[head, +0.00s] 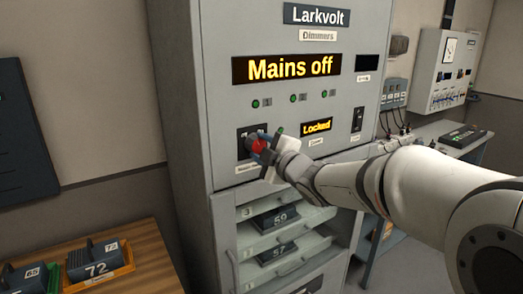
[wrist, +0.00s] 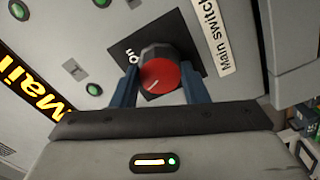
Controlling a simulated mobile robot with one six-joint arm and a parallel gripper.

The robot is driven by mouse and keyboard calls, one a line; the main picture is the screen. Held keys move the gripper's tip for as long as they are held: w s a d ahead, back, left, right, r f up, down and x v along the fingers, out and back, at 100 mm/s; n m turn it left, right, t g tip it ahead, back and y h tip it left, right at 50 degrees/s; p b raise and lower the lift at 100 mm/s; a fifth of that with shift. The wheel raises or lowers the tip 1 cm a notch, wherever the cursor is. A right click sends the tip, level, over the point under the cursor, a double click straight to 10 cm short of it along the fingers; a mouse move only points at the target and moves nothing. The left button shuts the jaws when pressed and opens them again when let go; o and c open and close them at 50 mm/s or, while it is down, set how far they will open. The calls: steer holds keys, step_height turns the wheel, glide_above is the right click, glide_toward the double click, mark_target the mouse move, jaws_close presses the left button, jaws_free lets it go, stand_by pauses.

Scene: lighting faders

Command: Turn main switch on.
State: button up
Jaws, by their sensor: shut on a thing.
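The main switch is a red-faced rotary knob (wrist: 161,75) on a black plate (wrist: 192,35), beside a "Main switch" label (wrist: 212,32). In the wrist view an "on" mark shows at the plate's upper left, and the knob's white line slants toward the lower left. The knob shows as a red spot in the head view (head: 259,145). My gripper (wrist: 160,88) has its blue fingers on either side of the knob, shut on it. In the head view my gripper (head: 266,154) covers much of the switch. The amber display (head: 287,68) reads "Mains off".
The switch is on a grey Larkvolt dimmer cabinet (head: 188,120). A smaller display (head: 316,126) reads "Locked". Below are open shelves with modules 59 (head: 276,217) and 57 (head: 277,253). A wooden table (head: 150,250) at the lower left holds modules in trays.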

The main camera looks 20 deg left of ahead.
steer(key=m, duration=0.6)
steer(key=shift+m+p, duration=0.3)
steer(key=shift+p, duration=0.1)
steer(key=m+p, duration=0.1)
steer(key=m, duration=0.2)
steer(key=shift+m+p, duration=0.45)
steer(key=shift+m, duration=1.25)
steer(key=shift+f, duration=0.1)
steer(key=o, duration=1)
steer(key=shift+c, duration=0.2)
steer(key=b+v, duration=0.1)
steer(key=v, duration=0.7)
steer(key=shift+b, duration=0.3)
steer(key=shift+m, duration=0.3)
